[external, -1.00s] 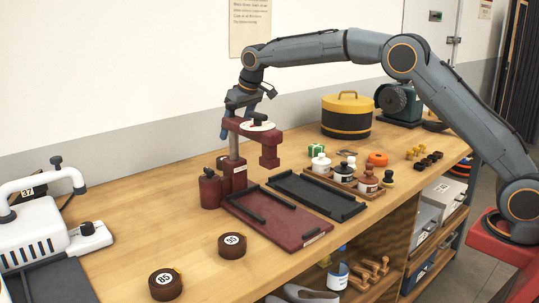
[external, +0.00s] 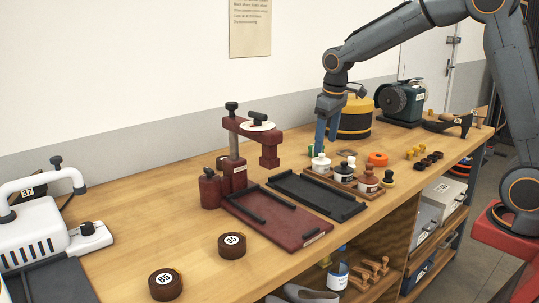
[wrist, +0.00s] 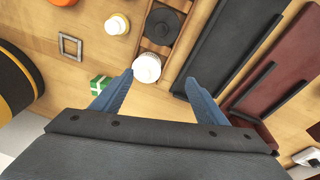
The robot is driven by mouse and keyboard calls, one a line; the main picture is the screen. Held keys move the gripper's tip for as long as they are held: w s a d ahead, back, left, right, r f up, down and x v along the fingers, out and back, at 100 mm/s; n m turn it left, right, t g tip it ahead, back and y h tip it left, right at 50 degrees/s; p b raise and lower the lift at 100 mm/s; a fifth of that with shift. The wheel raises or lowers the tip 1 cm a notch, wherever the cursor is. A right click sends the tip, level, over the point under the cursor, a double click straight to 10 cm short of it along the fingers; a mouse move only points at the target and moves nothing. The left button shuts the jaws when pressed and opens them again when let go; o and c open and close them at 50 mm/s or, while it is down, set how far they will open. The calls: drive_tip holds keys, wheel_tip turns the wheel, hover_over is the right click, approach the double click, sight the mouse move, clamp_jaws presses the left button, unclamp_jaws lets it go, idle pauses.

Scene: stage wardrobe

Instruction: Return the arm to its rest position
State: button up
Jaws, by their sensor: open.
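My grey arm (external: 385,38) reaches in from the right and bends down over the workbench. My gripper (external: 326,150) has blue fingers pointing down, above the back of the bench and near the white-capped bottle (external: 320,165). In the wrist view my gripper (wrist: 159,79) has its two blue fingers spread wide with nothing held between them. The white cap (wrist: 147,67) shows just beyond the fingertips, and the small green box (wrist: 100,84) is beside the left finger.
A maroon press (external: 234,160) stands left of my gripper. A yellow-lidded black drum (external: 355,122) is close behind it. A wooden bottle tray (external: 346,186), an orange ring (external: 378,159) and a black tray (external: 316,195) lie nearby. Free air is above the bench.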

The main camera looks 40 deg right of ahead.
drive_tip(key=shift+g, duration=0.9)
drive_tip(key=s+d+f, duration=0.1)
drive_tip(key=s+d, duration=0.1)
drive_tip(key=s, duration=0.4)
drive_tip(key=s+d+f, duration=0.1)
drive_tip(key=s+f, duration=0.1)
drive_tip(key=s, duration=0.5)
drive_tip(key=s+d+f+p, duration=0.1)
drive_tip(key=s+d+f, duration=0.1)
drive_tip(key=s, duration=0.4)
drive_tip(key=shift+s+d+f, duration=0.1)
drive_tip(key=shift+s+d, duration=0.2)
drive_tip(key=shift+s, duration=0.05)
drive_tip(key=s, duration=0.1)
drive_tip(key=s+f, duration=0.1)
drive_tip(key=s, duration=0.1)
drive_tip(key=shift+s+d+f+m, duration=0.15)
drive_tip(key=shift+f+m, duration=0.15)
drive_tip(key=shift+m, duration=0.1)
drive_tip(key=s+f, duration=0.1)
drive_tip(key=s+f+m, duration=0.1)
drive_tip(key=f, duration=0.1)
drive_tip(key=s+a+f+m+b, duration=0.1)
drive_tip(key=s+f, duration=0.1)
drive_tip(key=shift+s+a+f+y, duration=0.1)
drive_tip(key=shift+f+y, duration=0.15)
drive_tip(key=shift+y, duration=0.05)
drive_tip(key=shift+o, duration=0.5)
